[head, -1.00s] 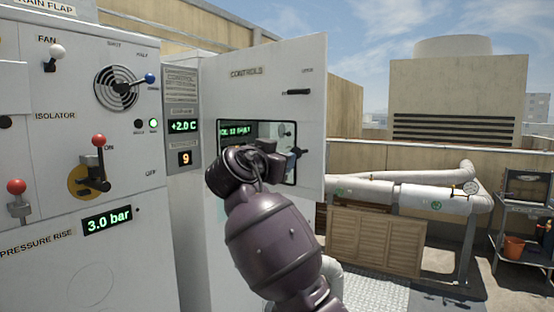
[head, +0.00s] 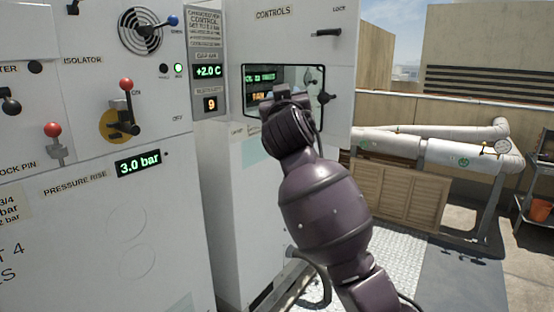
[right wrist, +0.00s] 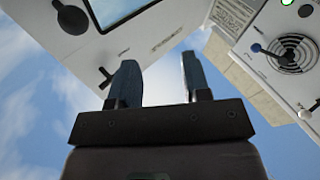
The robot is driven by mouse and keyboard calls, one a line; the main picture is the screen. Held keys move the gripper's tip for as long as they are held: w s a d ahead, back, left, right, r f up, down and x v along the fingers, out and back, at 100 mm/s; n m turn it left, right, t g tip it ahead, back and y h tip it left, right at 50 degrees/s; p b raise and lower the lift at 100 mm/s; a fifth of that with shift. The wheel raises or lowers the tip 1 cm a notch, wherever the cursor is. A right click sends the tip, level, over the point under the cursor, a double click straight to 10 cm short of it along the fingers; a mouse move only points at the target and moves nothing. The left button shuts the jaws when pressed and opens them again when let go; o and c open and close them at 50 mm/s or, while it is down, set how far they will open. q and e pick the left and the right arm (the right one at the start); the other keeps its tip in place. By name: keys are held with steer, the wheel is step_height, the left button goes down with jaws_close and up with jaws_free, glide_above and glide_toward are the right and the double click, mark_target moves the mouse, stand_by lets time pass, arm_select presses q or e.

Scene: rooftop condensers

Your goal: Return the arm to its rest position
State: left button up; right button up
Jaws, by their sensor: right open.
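My right arm rises from the bottom right of the head view, with its dark purple links in front of the white controls cabinet (head: 228,180). The right gripper (head: 285,95) is at the arm's top, in front of the cabinet's window; its fingers are hard to make out there. In the right wrist view the right gripper (right wrist: 158,85) shows two dark blue fingers spread apart. Nothing is between them but sky. The left gripper is not in view.
A white panel (head: 80,210) with an isolator lever (head: 125,105), a fan dial (head: 143,30) and a 3.0 bar display (head: 138,163) stands at left. White pipes (head: 450,150) and a wooden louvred box (head: 398,195) are behind at right. Open floor (head: 460,275) lies at the lower right.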

steer(key=s+d+f+g+y, duration=0.1)
steer(key=s+d+f, duration=0.3)
steer(key=f, duration=0.7)
steer(key=s+d+f+n+y, duration=0.1)
steer(key=s+d+f, duration=0.3)
steer(key=f, duration=0.7)
steer(key=s+d+f+g+y, duration=0.1)
steer(key=s+d+f, duration=0.1)
steer(key=d+f, duration=0.65)
steer(key=s+d+f+m+g+h, duration=0.1)
steer(key=s+d+f+g, duration=0.2)
steer(key=s+f, duration=1.1)
steer(key=s+d+f+m+g+h, duration=0.1)
steer(key=s+d+f+g, duration=0.3)
steer(key=s+f, duration=1.1)
steer(key=shift+s+d+h, duration=0.25)
steer(key=shift+d+h, duration=0.35)
steer(key=shift+d, duration=0.65)
